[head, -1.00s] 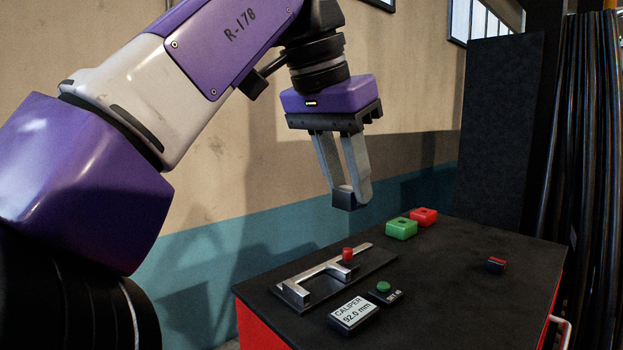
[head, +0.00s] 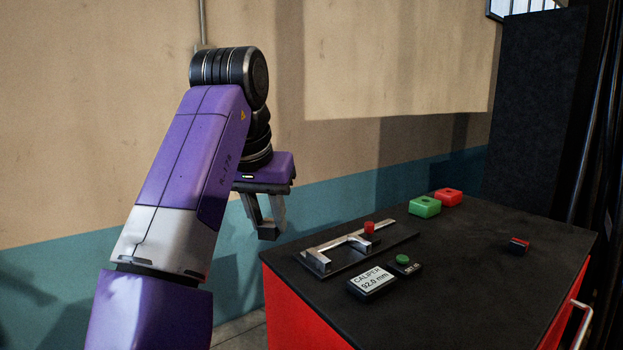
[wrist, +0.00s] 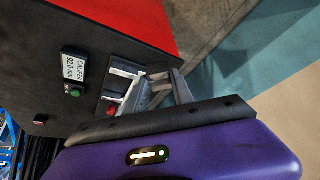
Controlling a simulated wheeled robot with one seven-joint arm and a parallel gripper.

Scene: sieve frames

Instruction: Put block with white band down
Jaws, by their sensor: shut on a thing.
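My gripper (head: 264,228) is shut on a small dark block (head: 268,234), held low between the fingertips. No white band can be made out on its visible face. In the head view the block appears left of the black tabletop (head: 470,290), near its back left edge, and nothing visible supports it. In the wrist view my gripper's fingers (wrist: 166,85) partly cover the caliper (wrist: 128,73), and the block cannot be clearly made out. Another dark block, with a red band (head: 519,245), sits on the right of the tabletop.
The caliper (head: 318,262) with a red knob (head: 369,228) lies on a dark plate at the tabletop's left. A display reading 92.0 mm (head: 371,279) and a green button (head: 403,259) are in front. Green (head: 425,207) and red (head: 449,197) blocks stand at the back. The front right is clear.

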